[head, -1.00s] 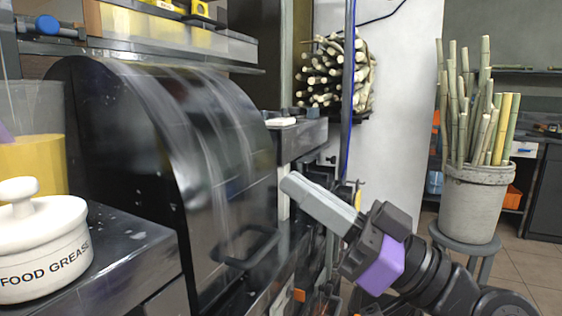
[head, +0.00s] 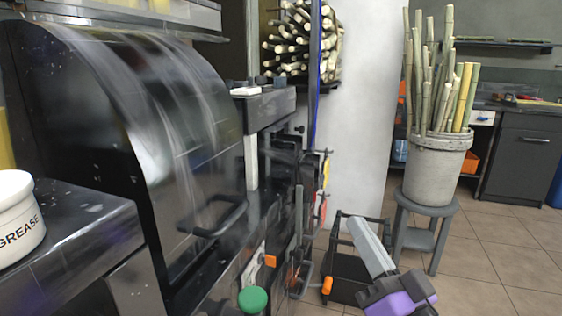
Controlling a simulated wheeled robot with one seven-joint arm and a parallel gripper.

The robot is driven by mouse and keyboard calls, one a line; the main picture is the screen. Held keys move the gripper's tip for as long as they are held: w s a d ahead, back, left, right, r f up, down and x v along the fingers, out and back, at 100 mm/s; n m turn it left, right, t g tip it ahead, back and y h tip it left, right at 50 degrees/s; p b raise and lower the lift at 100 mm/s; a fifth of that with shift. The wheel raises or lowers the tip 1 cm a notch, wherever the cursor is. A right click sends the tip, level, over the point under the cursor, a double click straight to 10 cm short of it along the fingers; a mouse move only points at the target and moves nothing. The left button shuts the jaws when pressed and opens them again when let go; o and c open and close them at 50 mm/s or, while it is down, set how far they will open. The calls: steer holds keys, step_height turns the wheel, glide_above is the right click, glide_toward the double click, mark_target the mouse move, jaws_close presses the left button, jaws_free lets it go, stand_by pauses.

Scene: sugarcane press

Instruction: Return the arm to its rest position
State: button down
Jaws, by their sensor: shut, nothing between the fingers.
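My gripper (head: 357,228) shows at the lower middle right of the head view. Its long grey fingers are shut together and hold nothing. They point up and to the left, and the purple and dark gripper body (head: 400,298) is cut by the bottom edge. The gripper is in front of a black open crate (head: 345,270) in the picture and apart from the press. Most of the arm is out of view.
The black press (head: 170,120) with a curved cover and handle fills the left. A white grease jar (head: 14,222) stands on a ledge (head: 85,215) at the left edge. A bucket of canes (head: 436,170) stands on a grey stool (head: 420,240). Tiled floor (head: 490,260) is clear at the right.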

steer(key=s+d+f+m+g+h, duration=0.1)
steer(key=s+d+f+h, duration=0.3)
steer(key=s+f, duration=0.35)
steer(key=s+d+f+m+h, duration=0.2)
steer(key=s+d+f+h, duration=0.1)
steer(key=s+f, duration=0.45)
steer(key=s+f+n+g, duration=0.25)
steer(key=s+f, duration=0.25)
steer(key=s, duration=0.7)
steer(key=s+f+n+g, duration=0.1)
steer(key=s+f+g, duration=0.35)
steer(key=s, duration=0.75)
step_height(320, 180, up, 34)
steer(key=t+p, duration=0.1)
steer(key=p, duration=3.4)
steer(key=shift+w+d+h, duration=0.2)
steer(key=shift+w+h, duration=0.15)
steer(key=shift+h, duration=0.05)
